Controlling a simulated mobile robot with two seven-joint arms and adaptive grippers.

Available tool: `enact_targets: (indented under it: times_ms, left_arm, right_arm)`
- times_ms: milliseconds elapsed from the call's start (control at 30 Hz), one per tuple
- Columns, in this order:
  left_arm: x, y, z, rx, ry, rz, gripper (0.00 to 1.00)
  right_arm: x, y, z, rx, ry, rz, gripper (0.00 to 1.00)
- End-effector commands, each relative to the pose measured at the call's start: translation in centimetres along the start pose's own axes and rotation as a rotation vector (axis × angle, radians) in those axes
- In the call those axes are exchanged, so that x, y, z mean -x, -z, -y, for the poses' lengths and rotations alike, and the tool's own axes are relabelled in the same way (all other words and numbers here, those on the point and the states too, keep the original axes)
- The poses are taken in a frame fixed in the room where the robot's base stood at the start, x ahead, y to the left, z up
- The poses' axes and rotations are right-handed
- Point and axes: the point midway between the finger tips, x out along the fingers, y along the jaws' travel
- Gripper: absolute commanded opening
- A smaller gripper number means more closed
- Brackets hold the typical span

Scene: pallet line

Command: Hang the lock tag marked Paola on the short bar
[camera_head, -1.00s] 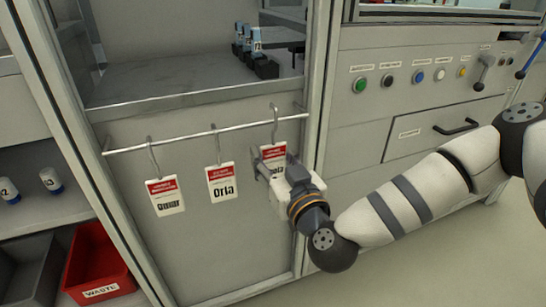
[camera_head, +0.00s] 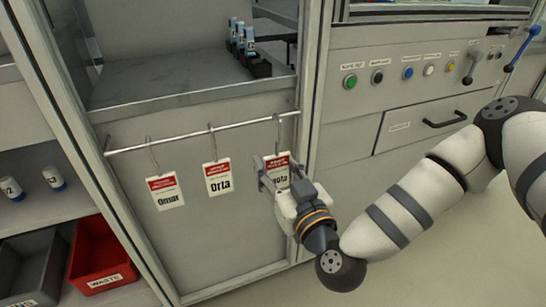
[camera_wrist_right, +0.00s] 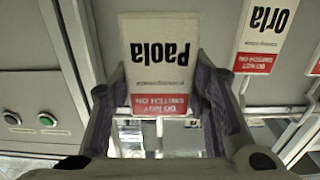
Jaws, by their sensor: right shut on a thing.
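The lock tag marked Paola (camera_head: 282,160) is a white card with a red band and a wire hook, at the right end of the row of tags in the head view. My right gripper (camera_head: 272,174) is shut on its sides. In the right wrist view the Paola tag (camera_wrist_right: 160,52) shows upside down between the two fingers (camera_wrist_right: 163,95). Its hook top meets the thin metal bar (camera_head: 240,126) in the picture; I cannot tell whether it rests on the bar. My left gripper is not in view.
Tags marked Orla (camera_head: 219,177) and Omar (camera_head: 165,191) hang on the same bar to the left. A cabinet post (camera_head: 311,130) stands close to the right of the Paola tag. A red waste bin (camera_head: 95,262) is at lower left. A button panel (camera_head: 420,75) is at right.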

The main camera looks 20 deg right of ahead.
Motion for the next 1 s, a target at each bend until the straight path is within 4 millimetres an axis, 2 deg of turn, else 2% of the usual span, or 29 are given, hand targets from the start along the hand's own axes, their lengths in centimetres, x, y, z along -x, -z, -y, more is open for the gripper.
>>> enact_targets:
  times_ms: [1000]
  left_arm:
    - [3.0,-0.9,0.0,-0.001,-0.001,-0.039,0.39]
  right_arm:
    - [6.6,0.1,0.1,0.000,0.001,0.000,0.10]
